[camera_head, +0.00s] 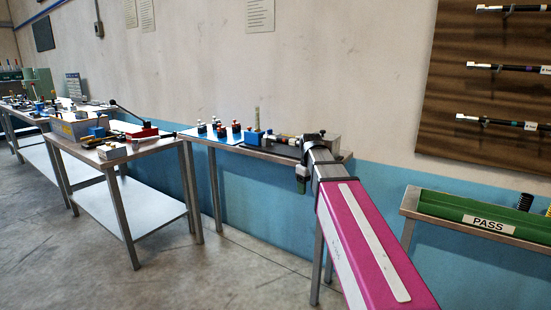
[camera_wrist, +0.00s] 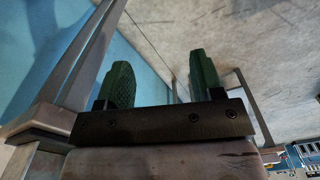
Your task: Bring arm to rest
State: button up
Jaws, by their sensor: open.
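My arm, with a magenta link, reaches forward in the head view. In the wrist view my gripper (camera_wrist: 163,84) shows two green fingers set wide apart. Nothing is between them. Floor and a blue wall band lie beyond the fingers. My arm hides part of the middle table's right end.
A second table (camera_head: 150,147) with several tools stands at left. A green tray marked PASS (camera_head: 485,217) sits on a bench at right. A wooden board (camera_head: 490,75) with black rods hangs on the wall. Small bottles stand on the middle table. The floor (camera_head: 215,270) at front left is clear.

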jog(key=s+d+f+m, duration=0.2)
jog(key=s+f, duration=0.3)
jog(key=f, duration=0.4)
jog(key=s+d+f+m, duration=0.2)
jog(key=s+f, duration=0.3)
jog(key=f, duration=0.4)
jog(key=s+d+f+m, duration=0.2)
jog(key=s+f, duration=0.3)
jog(key=f, duration=0.4)
jog(key=shift+d+f+m, duration=0.2)
jog(key=shift+f+m, duration=0.1)
jog(key=shift+m, duration=0.3)
jog(key=shift+a, duration=0.1)
